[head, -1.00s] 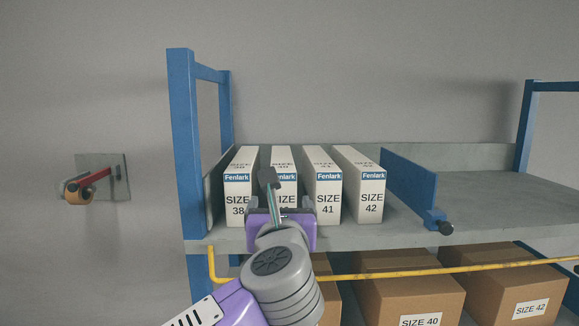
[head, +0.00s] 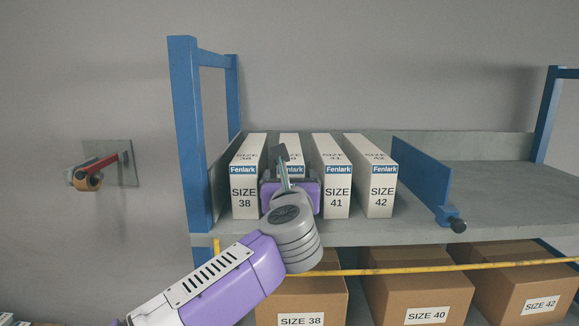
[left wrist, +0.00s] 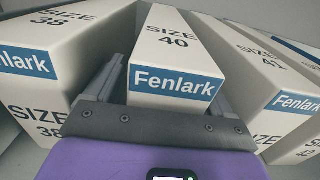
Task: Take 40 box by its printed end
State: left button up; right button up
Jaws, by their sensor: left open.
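The size 40 box (head: 290,142) is a tall white carton standing on the shelf between the size 38 and size 41 boxes. Its blue Fenlark band and "SIZE 40" top print show in the left wrist view (left wrist: 174,82). My left gripper (head: 290,184) is at its printed end; in the left wrist view the open fingers (left wrist: 165,95) lie one on each side of that end. I cannot tell whether they touch it. The gripper hides the lower front of the box. My right gripper is not in view.
The size 38 box (head: 244,195) is close on the left, the size 41 box (head: 337,200) and size 42 box (head: 382,195) on the right. A blue divider (head: 422,172) stands farther right, with bare shelf beyond. A yellow rail (head: 400,270) runs below the shelf, above brown cartons.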

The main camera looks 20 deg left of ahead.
pick_arm(q)
jog(key=shift+w, duration=0.1)
jog(key=c, duration=1.1)
jog(key=shift+c, duration=0.2)
